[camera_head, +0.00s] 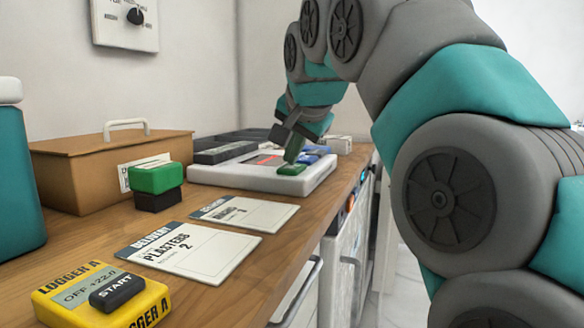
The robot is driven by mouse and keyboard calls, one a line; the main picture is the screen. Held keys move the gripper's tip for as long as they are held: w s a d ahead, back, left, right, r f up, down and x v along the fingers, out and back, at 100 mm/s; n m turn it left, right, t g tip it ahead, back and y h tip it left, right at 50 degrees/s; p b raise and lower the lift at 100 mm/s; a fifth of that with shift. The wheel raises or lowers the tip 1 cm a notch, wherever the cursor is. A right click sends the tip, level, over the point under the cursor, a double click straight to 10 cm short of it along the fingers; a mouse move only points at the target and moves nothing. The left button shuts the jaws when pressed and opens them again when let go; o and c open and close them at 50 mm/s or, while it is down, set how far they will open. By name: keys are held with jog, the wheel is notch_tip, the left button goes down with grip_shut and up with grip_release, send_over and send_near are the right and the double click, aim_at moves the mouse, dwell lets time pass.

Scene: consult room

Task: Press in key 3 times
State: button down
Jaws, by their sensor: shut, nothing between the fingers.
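A white keypad device (231,174) lies on the wooden counter near the corner. It has a green key (291,170) at its near right corner, a blue key (316,151) farther back, and a reddish area in the middle. Any lettering on the keys is too small to read, so I cannot tell which is marked "in". My gripper (291,157) is shut and empty, pointing down at the green key. Its tip is at or just above that key; I cannot tell whether it touches or presses it. It partly hides the keys behind.
A wooden box with a handle (110,152), a green-and-black block (156,181), two paper cards (185,250) and a yellow logger (60,300) stand on the counter. Dark trays (225,150) lie behind the device. The counter edge drops off at right.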

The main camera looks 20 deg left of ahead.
aim_at(292, 169)
jog(key=shift+f, duration=0.25)
dwell(0.5)
jog(key=shift+r+p, duration=0.6)
jog(key=shift+r, duration=0.4)
notch_tip(292, 169, up, 5)
jog(key=p, duration=0.4)
dwell(0.4)
